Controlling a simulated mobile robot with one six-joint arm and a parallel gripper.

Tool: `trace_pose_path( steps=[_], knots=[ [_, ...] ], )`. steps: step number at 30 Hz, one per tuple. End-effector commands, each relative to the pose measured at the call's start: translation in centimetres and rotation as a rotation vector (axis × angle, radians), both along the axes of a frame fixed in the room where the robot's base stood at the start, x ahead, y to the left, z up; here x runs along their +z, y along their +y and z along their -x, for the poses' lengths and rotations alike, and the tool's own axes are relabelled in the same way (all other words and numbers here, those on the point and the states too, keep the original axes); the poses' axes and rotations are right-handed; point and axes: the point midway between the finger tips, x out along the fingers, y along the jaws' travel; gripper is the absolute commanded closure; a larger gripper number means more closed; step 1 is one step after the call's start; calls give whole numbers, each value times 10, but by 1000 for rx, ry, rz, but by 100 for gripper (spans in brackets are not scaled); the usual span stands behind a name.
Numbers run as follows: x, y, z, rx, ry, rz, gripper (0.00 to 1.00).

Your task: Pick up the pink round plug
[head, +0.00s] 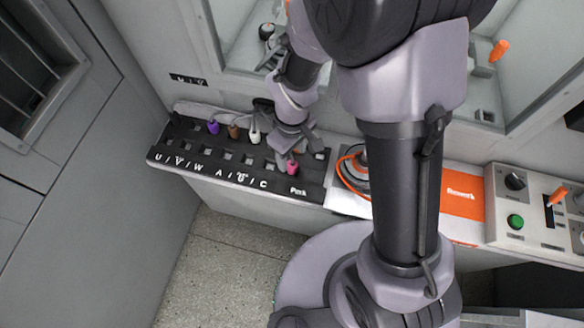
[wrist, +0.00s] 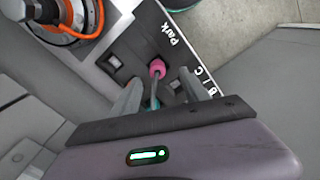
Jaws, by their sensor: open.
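My gripper (head: 293,148) is just above and behind the plug in the head view. In the wrist view, my gripper (wrist: 161,78) is open and empty, with one finger on each side of the plug's line. The pink head shows near the fingertips, and I see no contact. The exact depth between them is unclear.
Purple (head: 213,127), brown (head: 234,131) and white (head: 254,137) plugs stand in the panel's back row. An orange cable coil (head: 352,168) lies right of the panel. A control box (head: 535,205) with a green button is further right. Walls stand behind and left.

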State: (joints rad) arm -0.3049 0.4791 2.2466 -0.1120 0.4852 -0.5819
Motion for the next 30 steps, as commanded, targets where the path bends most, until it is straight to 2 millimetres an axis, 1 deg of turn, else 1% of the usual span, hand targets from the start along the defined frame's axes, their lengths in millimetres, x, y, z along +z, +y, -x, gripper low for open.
trace_pose_path(
  steps=[1, 5, 8, 13, 15, 20, 23, 24, 28, 29, 30],
  knots=[
    [-13, 0, 0, 0, 1, 0, 47],
    [-24, 0, 0, 0, 0, 0, 47],
    [-35, 0, -3, 0, -1, 0, 47],
    [-71, 1, -6, -1, 2, 1, 47],
    [-76, 1, -6, -1, 0, 0, 47],
    [-73, 1, -7, -2, -1, 0, 47],
    [-73, 1, -7, -1, -1, 0, 64],
    [-73, 1, -7, -1, -1, 0, 72],
    [-73, 1, -7, -1, -1, 0, 98],
    [-73, 1, -7, -1, -1, 0, 100],
    [-73, 1, -7, -1, -1, 0, 100]
  ],
)
